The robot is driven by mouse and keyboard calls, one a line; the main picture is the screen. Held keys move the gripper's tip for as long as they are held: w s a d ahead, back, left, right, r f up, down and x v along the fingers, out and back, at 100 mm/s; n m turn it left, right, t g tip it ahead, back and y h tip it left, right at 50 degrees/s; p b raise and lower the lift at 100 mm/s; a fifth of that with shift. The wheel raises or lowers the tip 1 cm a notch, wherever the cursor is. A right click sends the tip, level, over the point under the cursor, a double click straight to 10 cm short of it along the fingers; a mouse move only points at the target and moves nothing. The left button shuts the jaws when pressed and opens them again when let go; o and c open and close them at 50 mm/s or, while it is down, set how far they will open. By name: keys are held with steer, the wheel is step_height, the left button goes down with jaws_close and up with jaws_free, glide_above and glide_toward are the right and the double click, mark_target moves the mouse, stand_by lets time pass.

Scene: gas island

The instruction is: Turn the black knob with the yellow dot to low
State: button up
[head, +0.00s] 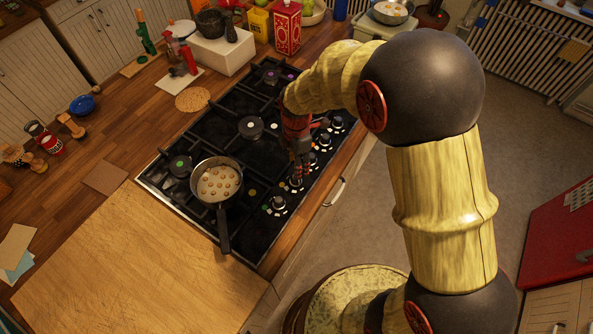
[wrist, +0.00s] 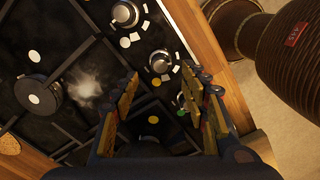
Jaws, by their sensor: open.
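The gas hob (head: 214,141) has a row of round knobs with pale rims along its right edge. In the head view, my gripper (head: 300,172) points down over the middle of this row. In the wrist view, my gripper (wrist: 168,100) is open, with nothing between its fingers. A yellow dot (wrist: 155,119) shows on the black hob between the fingers. One knob (wrist: 161,62) lies just beyond the fingertips, and another knob (wrist: 125,14) is farther up. The right finger partly hides a spot near a green dot (wrist: 181,113). I cannot tell which knob the yellow dot belongs to.
A pan of food (head: 219,182) sits on the front burner, its handle toward the hob's front edge. A cutting board (head: 140,265) lies beside the hob. A red box (head: 287,28) and a white block (head: 221,50) with a dark pot stand behind.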

steer(key=shift+r, duration=2.15)
steer(key=s+d+r+m+t+b, duration=0.2)
steer(key=s+d+r+m+b, duration=0.3)
steer(key=s+m, duration=0.5)
steer(key=s+d+r+m+t+b, duration=0.3)
steer(key=s+d+r+m+b, duration=0.3)
steer(key=s+d+m, duration=0.3)
steer(key=s+r+m, duration=0.1)
steer(key=m, duration=0.1)
steer(key=shift+s+d+r+m+t, duration=0.2)
steer(key=shift+m+t, duration=0.1)
steer(key=shift+m, duration=0.1)
steer(key=c, duration=0.3)
